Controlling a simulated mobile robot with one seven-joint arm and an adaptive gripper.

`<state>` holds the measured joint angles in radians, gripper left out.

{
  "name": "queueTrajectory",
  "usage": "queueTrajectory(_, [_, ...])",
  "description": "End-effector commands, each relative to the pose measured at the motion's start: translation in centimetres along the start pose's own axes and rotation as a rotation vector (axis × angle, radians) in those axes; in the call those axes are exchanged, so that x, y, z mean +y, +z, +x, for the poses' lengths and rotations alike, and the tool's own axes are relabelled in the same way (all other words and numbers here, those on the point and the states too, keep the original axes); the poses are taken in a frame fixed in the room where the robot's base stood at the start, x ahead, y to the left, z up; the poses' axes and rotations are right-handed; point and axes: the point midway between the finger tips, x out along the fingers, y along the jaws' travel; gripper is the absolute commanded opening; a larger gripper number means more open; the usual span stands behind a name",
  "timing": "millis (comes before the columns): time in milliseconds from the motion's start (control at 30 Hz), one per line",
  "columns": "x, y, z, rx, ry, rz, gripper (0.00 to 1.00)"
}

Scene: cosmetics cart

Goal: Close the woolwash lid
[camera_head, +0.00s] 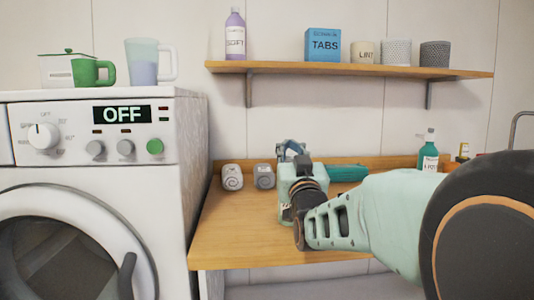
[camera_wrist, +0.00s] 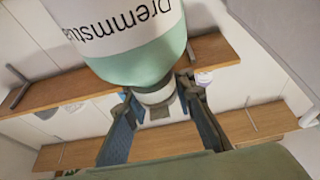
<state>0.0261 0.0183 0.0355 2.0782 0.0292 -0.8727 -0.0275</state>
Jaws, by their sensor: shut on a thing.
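A large mint-and-white bottle (camera_wrist: 125,30) with partly cut-off dark lettering fills the top of the wrist view; it seems to be the woolwash, but its name is not readable. Its narrow white lid end (camera_wrist: 155,95) lies between my fingers. My gripper (camera_wrist: 160,100) is shut on this lid, one finger on each side. In the head view my gripper (camera_head: 292,150) is above the wooden counter (camera_head: 240,240), near the back. My own arm hides most of what it holds there, and I cannot tell how far the lid is closed.
Two grey rolls (camera_head: 232,177) (camera_head: 264,176) sit left of my gripper, and a teal roll (camera_head: 347,172) lies to its right. A teal bottle (camera_head: 429,158) stands farther right. A washing machine (camera_head: 180,130) borders the left. A wall shelf (camera_head: 300,67) hangs above.

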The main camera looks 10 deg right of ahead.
Motion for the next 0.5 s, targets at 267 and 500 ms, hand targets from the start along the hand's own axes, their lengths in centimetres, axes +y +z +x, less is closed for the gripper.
queueTrajectory(267, [0.00, -0.11, 0.03, 0.001, 0.000, 0.000, 0.25])
queueTrajectory(500, [0.01, -0.06, 0.02, 0.000, 0.000, 0.000, 0.43])
